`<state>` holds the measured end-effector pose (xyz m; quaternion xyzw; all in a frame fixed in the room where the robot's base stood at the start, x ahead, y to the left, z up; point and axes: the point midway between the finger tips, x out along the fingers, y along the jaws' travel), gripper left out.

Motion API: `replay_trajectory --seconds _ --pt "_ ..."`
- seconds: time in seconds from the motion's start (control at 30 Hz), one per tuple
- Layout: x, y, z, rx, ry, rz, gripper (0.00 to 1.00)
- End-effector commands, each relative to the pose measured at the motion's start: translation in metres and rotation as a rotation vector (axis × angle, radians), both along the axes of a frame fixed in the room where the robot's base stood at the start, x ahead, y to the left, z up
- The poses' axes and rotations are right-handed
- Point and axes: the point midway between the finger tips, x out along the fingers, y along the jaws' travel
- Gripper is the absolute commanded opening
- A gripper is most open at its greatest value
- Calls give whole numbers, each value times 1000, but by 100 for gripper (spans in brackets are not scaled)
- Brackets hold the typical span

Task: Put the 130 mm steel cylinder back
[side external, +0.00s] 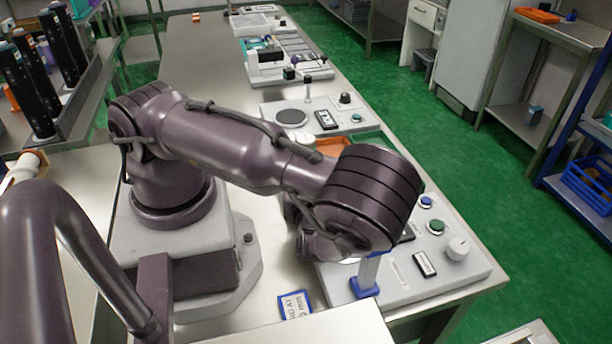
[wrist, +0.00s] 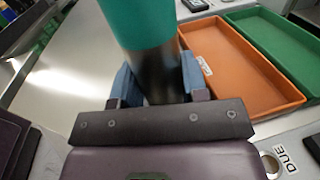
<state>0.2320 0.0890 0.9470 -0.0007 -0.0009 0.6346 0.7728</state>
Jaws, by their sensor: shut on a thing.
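In the wrist view my gripper (wrist: 160,82) has its blue fingers on both sides of a dark, shiny cylinder (wrist: 158,72) and is shut on it. The cylinder's upper part is teal and runs out of the top of the picture. I cannot read its length or tell whether its lower end touches anything. In the side view my gripper and the held cylinder are hidden behind my wrist. A rack (side external: 72,118) at the left holds several dark upright cylinders (side external: 30,85), some with teal tops.
An orange tray (wrist: 240,72) and a green tray (wrist: 285,42) lie right of the cylinder. A panel (side external: 400,285) with buttons, a knob and a pale post on a blue foot (side external: 365,285) stands near the bench edge. A blue-framed card (side external: 296,305) lies beside it.

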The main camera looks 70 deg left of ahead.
Motion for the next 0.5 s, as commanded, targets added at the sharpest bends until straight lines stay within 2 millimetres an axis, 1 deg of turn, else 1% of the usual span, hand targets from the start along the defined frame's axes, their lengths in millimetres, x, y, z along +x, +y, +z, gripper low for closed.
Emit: replay_trajectory --seconds 0.07,0.5 --pt "0 0 1 3 -1 1 0" --pt "0 0 -12 3 -1 1 0"
